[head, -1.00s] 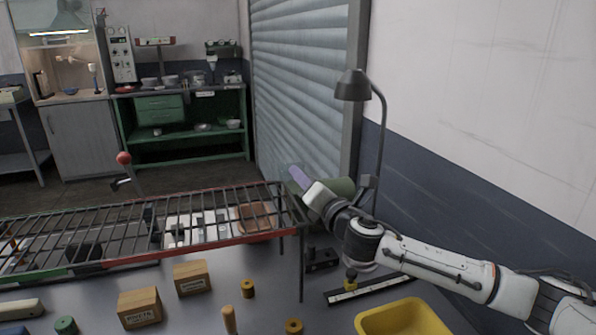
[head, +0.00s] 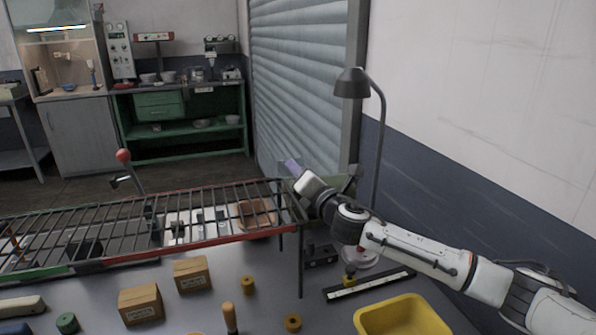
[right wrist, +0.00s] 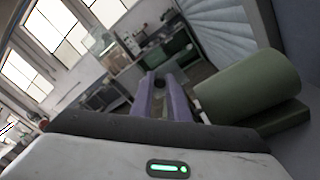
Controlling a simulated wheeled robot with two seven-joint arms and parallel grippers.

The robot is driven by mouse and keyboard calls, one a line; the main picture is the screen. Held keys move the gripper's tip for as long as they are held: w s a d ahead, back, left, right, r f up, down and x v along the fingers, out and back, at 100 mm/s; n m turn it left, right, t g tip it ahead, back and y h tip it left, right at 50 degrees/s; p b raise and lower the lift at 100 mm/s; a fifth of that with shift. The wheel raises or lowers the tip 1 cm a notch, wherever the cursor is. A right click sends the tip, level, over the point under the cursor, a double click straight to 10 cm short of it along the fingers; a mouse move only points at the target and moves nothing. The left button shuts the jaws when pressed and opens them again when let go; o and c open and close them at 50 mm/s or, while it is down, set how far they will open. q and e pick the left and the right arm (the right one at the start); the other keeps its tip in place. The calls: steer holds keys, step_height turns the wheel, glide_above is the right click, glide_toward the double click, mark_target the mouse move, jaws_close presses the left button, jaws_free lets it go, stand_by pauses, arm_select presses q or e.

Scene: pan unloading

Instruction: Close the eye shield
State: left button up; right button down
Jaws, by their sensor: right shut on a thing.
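My right gripper (head: 291,164), with purple fingers, is at the far right end of the wire rack, beside a green rounded machine body (head: 345,186). In the right wrist view the fingers (right wrist: 165,98) are close together, with a small dark thing between their tips, and the green body (right wrist: 250,85) is to their right. The gripper is shut on what seems to be the eye shield. The shield's clear pane is hard to make out, so I cannot tell its tilt. My left gripper is not in view.
The wire rack (head: 215,243) with a red front rail spans the bench's left and middle. A desk lamp (head: 351,84) stands behind my right arm. A roller shutter (head: 300,80) is behind.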

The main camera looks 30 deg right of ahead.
steer(key=shift+r, duration=0.2)
steer(key=shift+w+d+r+g+p, duration=0.2)
steer(key=shift+w+r+g+p, duration=0.3)
steer(key=shift+g, duration=0.6)
steer(key=shift+w+d+r+g+y, duration=0.1)
steer(key=shift+w+r+g+y, duration=0.1)
steer(key=shift+g, duration=0.3)
steer(key=shift+w+r+g+y, duration=0.1)
steer(key=shift+w+g, duration=0.05)
steer(key=shift+g, duration=0.35)
steer(key=shift+w+d+r+m+g, duration=0.1)
steer(key=shift+w+m+g, duration=0.35)
steer(key=shift+g, duration=0.85)
steer(key=shift+w, duration=0.15)
steer(key=c, duration=1.7)
jaws_free()
steer(key=shift+y, duration=0.3)
steer(key=b+v, duration=0.1)
steer(key=v, duration=0.9)
steer(key=shift+r, duration=0.1)
